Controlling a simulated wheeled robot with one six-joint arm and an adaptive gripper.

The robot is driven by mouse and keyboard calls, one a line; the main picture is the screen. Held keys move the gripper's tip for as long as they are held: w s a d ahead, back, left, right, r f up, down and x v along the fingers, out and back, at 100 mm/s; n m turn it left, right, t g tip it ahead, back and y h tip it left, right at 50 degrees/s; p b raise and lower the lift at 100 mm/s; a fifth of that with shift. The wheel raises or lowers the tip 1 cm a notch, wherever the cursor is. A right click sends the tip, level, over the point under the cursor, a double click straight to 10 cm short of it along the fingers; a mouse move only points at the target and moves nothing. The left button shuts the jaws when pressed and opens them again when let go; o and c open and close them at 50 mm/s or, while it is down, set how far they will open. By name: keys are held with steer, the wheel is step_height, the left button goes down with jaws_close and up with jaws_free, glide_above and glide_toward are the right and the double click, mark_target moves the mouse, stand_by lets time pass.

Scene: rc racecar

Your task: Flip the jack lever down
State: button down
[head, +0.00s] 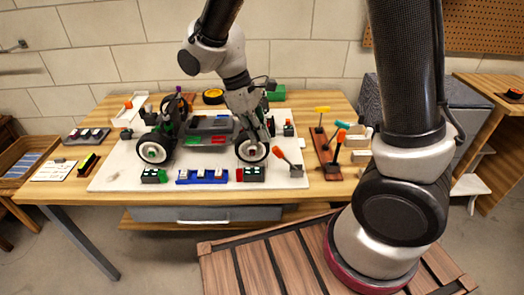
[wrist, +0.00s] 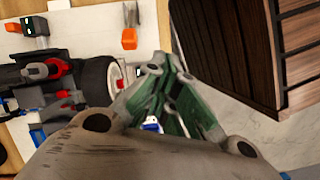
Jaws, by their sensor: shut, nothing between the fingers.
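An orange-handled lever (head: 281,155), which looks like the jack lever, stands at the right front of the white board (head: 120,180). Its dark stem leans up and left from a base near the board's edge. An orange handle on a dark stem (wrist: 129,38) also shows in the wrist view, above and left of my fingertips. My gripper (head: 264,136) is beside the car's right wheel (head: 252,152), up and left of the lever. In the wrist view my gripper (wrist: 160,66) is shut and empty, apart from the orange handle. The gripper partly hides the car.
The racecar (head: 205,128) sits in the middle of the board. Several small parts and a blue rack (head: 203,177) lie along its front. More orange- and yellow-handled tools (head: 338,140) stand in a brown holder to the right. The tabletop (head: 300,198) is clear at its front edge.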

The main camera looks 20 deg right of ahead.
steer(key=w+a+f+n, duration=0.2)
steer(key=w+a+n, duration=0.2)
steer(key=w, duration=0.1)
steer(key=shift+a+f+t+h, duration=0.2)
steer(key=shift+f+t+h, duration=0.15)
steer(key=shift+t+h, duration=0.05)
steer(key=shift+w, duration=0.1)
steer(key=x, duration=1)
steer(key=shift+d+f, duration=0.1)
steer(key=shift+d, duration=0.05)
steer(key=shift+s+d+r, duration=0.3)
steer(key=shift+d+r, duration=0.65)
steer(key=shift+r, duration=0.05)
steer(key=shift+s+d+r, duration=0.1)
steer(key=shift+d+r, duration=0.35)
